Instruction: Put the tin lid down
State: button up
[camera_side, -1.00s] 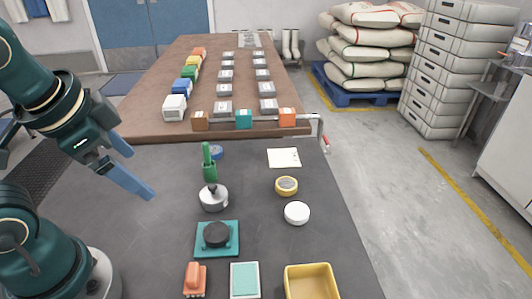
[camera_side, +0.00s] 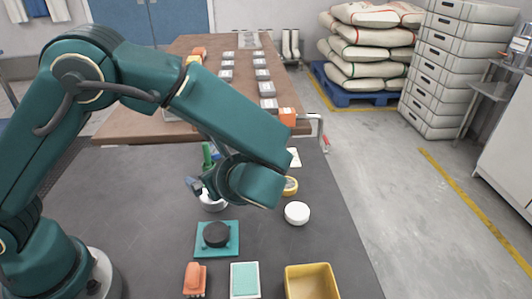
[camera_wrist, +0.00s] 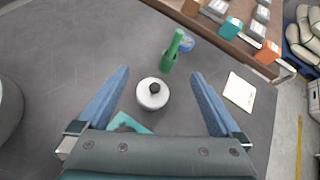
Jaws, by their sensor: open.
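A silver round piece with a black knob, which looks like the tin lid (camera_wrist: 150,101), sits on the dark table. It is partly hidden behind my arm in the side view (camera_side: 212,206). I cannot tell whether a tin is under it. My gripper (camera_wrist: 160,73) points down over it, with its two blue fingers spread wide on either side. The fingers appear clear of the lid, and nothing is held between them. In the side view, most of the gripper is hidden behind my wrist.
A teal pad (camera_side: 232,249) with a black puck (camera_side: 216,233) lies nearer. A yellow bin (camera_side: 311,282) stands in front.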

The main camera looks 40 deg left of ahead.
jog(key=f, duration=0.1)
jog(key=d+f+m, duration=0.1)
jog(key=s+d+f+m, duration=0.1)
jog(key=shift+d+f+t, duration=0.1)
jog(key=shift+f+t, duration=0.2)
jog(key=shift+f, duration=0.1)
jog(key=shift+x, duration=2.45)
jog(key=c, duration=1.5)
jog(key=shift+r, duration=0.1)
